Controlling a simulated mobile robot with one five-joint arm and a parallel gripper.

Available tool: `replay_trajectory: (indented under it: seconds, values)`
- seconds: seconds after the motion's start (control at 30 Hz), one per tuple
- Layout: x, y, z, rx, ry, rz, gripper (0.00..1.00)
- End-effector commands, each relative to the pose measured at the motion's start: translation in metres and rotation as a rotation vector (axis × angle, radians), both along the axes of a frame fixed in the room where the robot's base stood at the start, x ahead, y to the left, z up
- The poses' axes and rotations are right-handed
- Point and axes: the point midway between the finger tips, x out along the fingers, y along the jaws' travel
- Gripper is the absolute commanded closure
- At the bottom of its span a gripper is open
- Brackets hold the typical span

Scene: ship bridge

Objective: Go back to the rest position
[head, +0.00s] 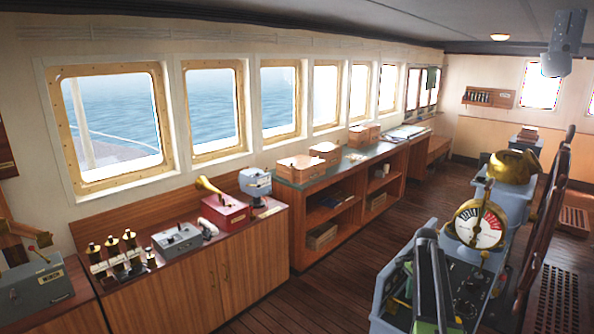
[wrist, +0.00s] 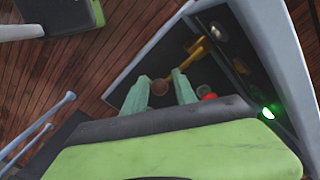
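My gripper (wrist: 158,76) shows in the wrist view as two pale teal fingers with a clear gap between their tips. It is open and nothing is held between the fingers. The fingers point toward a dark console panel inside a grey frame (wrist: 165,50). A small round brown piece (wrist: 160,87) shows in the gap, and a red knob (wrist: 207,93) lies just right of the right finger. I cannot tell how far away these are. In the head view I cannot clearly make out my gripper.
A grey console with a brass telegraph dial (head: 478,227) stands at the right in the head view. A long wooden cabinet (head: 190,285) and shelves (head: 335,210) line the windows. The plank floor (head: 290,295) between is clear. A green lamp (wrist: 267,113) glows on the panel.

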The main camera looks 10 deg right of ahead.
Motion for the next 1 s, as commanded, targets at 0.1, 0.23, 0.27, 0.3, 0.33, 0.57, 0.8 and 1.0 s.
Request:
replay_trajectory:
  seconds: [0.1, 0.23, 0.27, 0.3, 0.33, 0.57, 0.8, 1.0]
  values:
    - [0.009, 0.092, -0.027, 0.000, 0.000, 0.152, 0.66]
    - [0.004, 0.186, -0.046, 0.000, 0.001, 0.347, 0.66]
    - [0.001, 0.208, -0.051, 0.000, 0.001, 0.396, 0.66]
    - [-0.006, 0.237, -0.058, 0.000, 0.001, 0.467, 0.66]
    - [-0.012, 0.258, -0.062, 0.000, 0.001, 0.522, 0.66]
    - [-0.094, 0.390, -0.092, -0.001, 0.002, 1.020, 0.66]
    - [-0.145, 0.396, -0.088, -0.001, 0.003, 1.416, 0.66]
    - [-0.142, 0.396, -0.088, -0.001, 0.003, 1.511, 0.66]
